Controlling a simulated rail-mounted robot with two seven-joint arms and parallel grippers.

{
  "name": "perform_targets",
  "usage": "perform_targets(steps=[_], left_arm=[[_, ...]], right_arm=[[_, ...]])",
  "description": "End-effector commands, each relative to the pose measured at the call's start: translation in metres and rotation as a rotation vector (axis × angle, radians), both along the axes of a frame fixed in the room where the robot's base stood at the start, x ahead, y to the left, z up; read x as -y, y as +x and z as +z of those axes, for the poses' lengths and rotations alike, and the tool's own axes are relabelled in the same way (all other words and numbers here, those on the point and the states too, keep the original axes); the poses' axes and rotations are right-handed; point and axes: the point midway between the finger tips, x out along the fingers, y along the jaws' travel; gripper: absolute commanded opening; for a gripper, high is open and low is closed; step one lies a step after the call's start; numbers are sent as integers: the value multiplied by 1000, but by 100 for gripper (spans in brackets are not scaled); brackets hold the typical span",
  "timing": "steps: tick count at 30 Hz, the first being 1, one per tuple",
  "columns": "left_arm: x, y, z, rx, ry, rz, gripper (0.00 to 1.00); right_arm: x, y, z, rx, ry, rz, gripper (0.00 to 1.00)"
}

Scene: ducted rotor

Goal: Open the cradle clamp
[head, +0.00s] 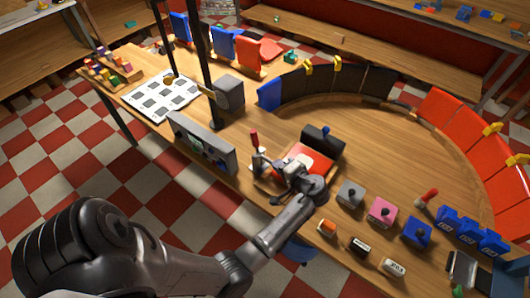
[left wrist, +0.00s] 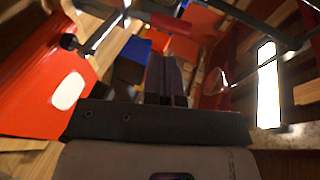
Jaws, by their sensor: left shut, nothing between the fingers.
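The cradle (head: 312,157) is a red block on a wooden base near the front edge of the table, with a dark grey part with a blue knob (head: 324,137) behind it. A toggle clamp with an upright red handle (head: 254,139) stands at its left side. My left gripper (head: 284,168) is shut and empty, over the front of the cradle, just right of the clamp. It hides part of both. In the left wrist view the dark fingers (left wrist: 166,78) are together, with a red surface (left wrist: 45,85) at the left. Whether they touch the clamp I cannot tell. My right gripper is out of view.
A grey panel (head: 202,143) and black posts stand left of the cradle. Small blocks with knobs, such as a pink one (head: 383,211) and a blue one (head: 416,231), line the front edge at right. The curved table's wooden middle (head: 400,145) is clear.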

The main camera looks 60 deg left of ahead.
Motion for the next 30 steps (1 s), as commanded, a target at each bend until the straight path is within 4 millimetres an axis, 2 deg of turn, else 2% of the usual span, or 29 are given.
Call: perform_targets(steps=[1, 3, 7, 11, 24, 30], left_arm=[[1, 10, -5, -18, 29, 11, 0], [1, 19, -2, -44, 68, 23, 0], [2, 29, 3, -73, 112, 34, 0], [-6, 31, 5, -83, 129, 39, 0], [-82, 16, -7, -85, 132, 38, 0], [-110, 10, -12, -84, 130, 39, 0]], right_arm=[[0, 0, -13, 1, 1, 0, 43], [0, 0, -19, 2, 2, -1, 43], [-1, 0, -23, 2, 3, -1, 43], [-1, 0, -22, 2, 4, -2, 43], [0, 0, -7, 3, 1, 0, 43], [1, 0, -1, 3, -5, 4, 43]])
